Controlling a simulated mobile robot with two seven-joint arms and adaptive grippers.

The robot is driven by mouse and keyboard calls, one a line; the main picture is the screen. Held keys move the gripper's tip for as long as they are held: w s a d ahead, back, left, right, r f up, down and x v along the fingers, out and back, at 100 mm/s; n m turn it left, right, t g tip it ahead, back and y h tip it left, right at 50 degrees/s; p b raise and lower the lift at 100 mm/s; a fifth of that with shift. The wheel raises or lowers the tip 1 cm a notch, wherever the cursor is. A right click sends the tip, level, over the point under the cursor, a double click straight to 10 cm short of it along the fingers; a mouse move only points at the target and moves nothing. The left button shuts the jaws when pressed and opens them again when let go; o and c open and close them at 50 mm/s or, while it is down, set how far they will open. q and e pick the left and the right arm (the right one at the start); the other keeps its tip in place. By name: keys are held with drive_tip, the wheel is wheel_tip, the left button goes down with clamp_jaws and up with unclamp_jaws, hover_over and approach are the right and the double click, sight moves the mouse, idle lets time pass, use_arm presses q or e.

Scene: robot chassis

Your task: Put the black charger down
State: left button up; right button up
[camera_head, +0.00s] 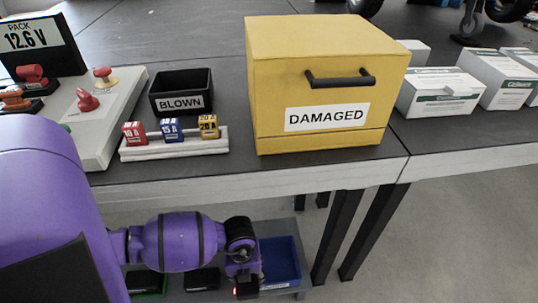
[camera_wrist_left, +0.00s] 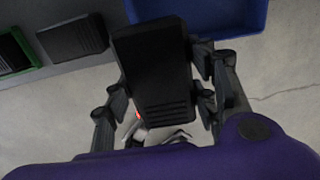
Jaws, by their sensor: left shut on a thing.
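The black charger (camera_wrist_left: 152,62) is a dark block with ridges at one end. In the left wrist view it sits between the fingers of my left gripper (camera_wrist_left: 160,95), which is shut on it. In the head view my left gripper (camera_head: 244,284) is low at the front edge of the lower shelf, beside the blue bin. The charger cannot be told apart from the dark gripper there. In the left wrist view it hangs over the shelf edge and floor, close to the blue bin's corner. My right gripper is in neither view.
The lower shelf (camera_wrist_left: 85,60) holds a blue bin (camera_head: 283,258), another black block (camera_head: 201,280) and a green tray (camera_wrist_left: 22,45) with a dark block. Above, the table carries a yellow DAMAGED box (camera_head: 275,85), a black BLOWN bin (camera_head: 168,86), a fuse rack (camera_head: 200,146) and white boxes (camera_head: 435,95).

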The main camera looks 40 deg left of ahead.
use_arm(q)
drive_tip(key=w+f+b, duration=0.1)
drive_tip(key=w+f, duration=0.1)
drive_tip(key=w, duration=0.1)
drive_tip(key=w+a+f+b, duration=0.1)
drive_tip(key=w+f+b, duration=0.1)
drive_tip(key=w+f, duration=0.1)
drive_tip(key=w+f+b, duration=0.2)
drive_tip(key=w, duration=0.1)
drive_tip(key=shift+w+a+f, duration=0.2)
drive_tip(key=shift+w+f, duration=0.05)
drive_tip(key=shift+w, duration=0.05)
drive_tip(key=shift+w+a+f, duration=0.1)
drive_tip(key=shift+w+f, duration=0.15)
drive_tip(key=shift+w, duration=0.1)
drive_tip(key=shift+w+f+b, duration=0.25)
drive_tip(key=shift+b, duration=0.2)
wheel_tip(320, 180, down, 4)
drive_tip(key=shift+w+r+b, duration=0.1)
drive_tip(key=shift+r+b, duration=0.15)
drive_tip(key=shift+b, duration=0.55)
drive_tip(key=shift+r, duration=0.1)
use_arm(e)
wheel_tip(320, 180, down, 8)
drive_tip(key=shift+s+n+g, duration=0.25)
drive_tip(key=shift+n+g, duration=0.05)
